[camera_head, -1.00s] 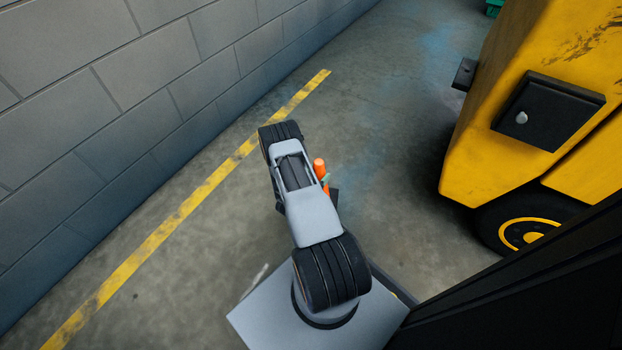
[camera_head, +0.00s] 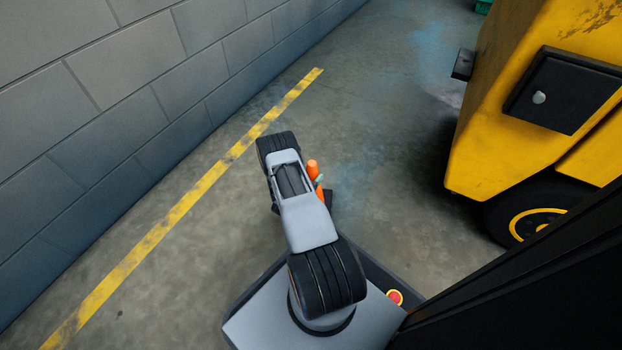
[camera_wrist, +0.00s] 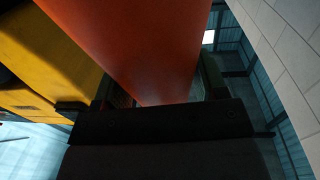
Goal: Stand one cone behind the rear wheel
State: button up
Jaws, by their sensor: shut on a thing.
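My gripper (camera_wrist: 163,88) is shut on an orange cone (camera_wrist: 140,40), which fills the upper middle of the wrist view between the two dark fingers. In the head view the cone (camera_head: 313,168) shows as a small orange piece beside my arm, mostly hidden behind it. The cone is held beside my arm, over the floor left of the yellow vehicle (camera_head: 490,150). The vehicle's wheel (camera_head: 530,222), black with a yellow rim, is partly visible at the right, under the body. The cone is apart from the wheel.
A grey block wall (camera_head: 110,90) runs along the left, with a worn yellow floor line (camera_head: 190,200) beside it. The concrete floor (camera_head: 400,200) between my arm and the vehicle is clear. A green object (camera_head: 484,6) shows at the far top.

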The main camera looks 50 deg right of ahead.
jog(key=shift+f, duration=0.1)
jog(key=o, duration=1.2)
jog(key=shift+f, duration=0.1)
jog(key=o, duration=0.4)
jog(key=shift+o, duration=0.2)
